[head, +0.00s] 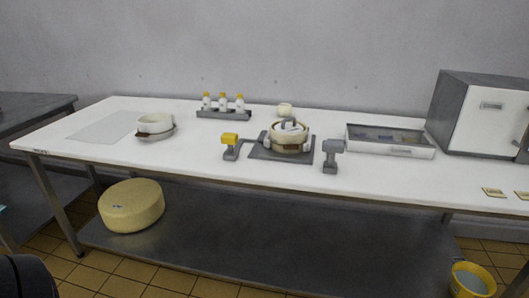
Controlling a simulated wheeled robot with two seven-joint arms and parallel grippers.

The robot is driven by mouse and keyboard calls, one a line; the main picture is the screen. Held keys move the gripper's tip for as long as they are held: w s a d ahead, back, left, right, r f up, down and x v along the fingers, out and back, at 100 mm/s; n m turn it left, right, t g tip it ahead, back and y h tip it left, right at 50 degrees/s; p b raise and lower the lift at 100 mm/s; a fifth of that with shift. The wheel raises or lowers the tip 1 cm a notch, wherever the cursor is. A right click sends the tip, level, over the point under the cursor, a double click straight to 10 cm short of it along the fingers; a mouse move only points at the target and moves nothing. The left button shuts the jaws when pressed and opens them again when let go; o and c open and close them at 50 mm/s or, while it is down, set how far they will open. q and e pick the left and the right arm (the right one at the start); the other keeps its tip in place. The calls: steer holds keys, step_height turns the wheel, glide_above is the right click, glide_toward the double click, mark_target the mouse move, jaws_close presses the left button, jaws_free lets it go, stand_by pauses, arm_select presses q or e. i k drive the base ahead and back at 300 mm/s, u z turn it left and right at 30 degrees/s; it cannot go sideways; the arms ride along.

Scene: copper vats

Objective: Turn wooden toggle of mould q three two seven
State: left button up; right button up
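A round cream mould (289,139) sits on a dark grey plate (258,152) at the middle of the white table. It has a grey part (289,126) on top and a brownish band around its lower side. I cannot make out a wooden toggle or any number on it at this size. A grey fixture with a yellow block (230,139) stands at the left of the plate, and a grey post (332,155) stands to its right. Neither of my grippers is in view.
A white bowl (154,123) stands at left near a pale mat (103,126). Yellow-capped bottles stand in a grey rack (224,115) behind. A grey-rimmed tray (391,152) and a cabinet (483,118) are at right. A cheese wheel (131,206) lies on the lower shelf. The table front is mostly clear.

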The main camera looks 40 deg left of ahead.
mark_target(290, 147)
steer(key=u, duration=1.15)
steer(key=i, duration=0.3)
steer(key=u, duration=0.05)
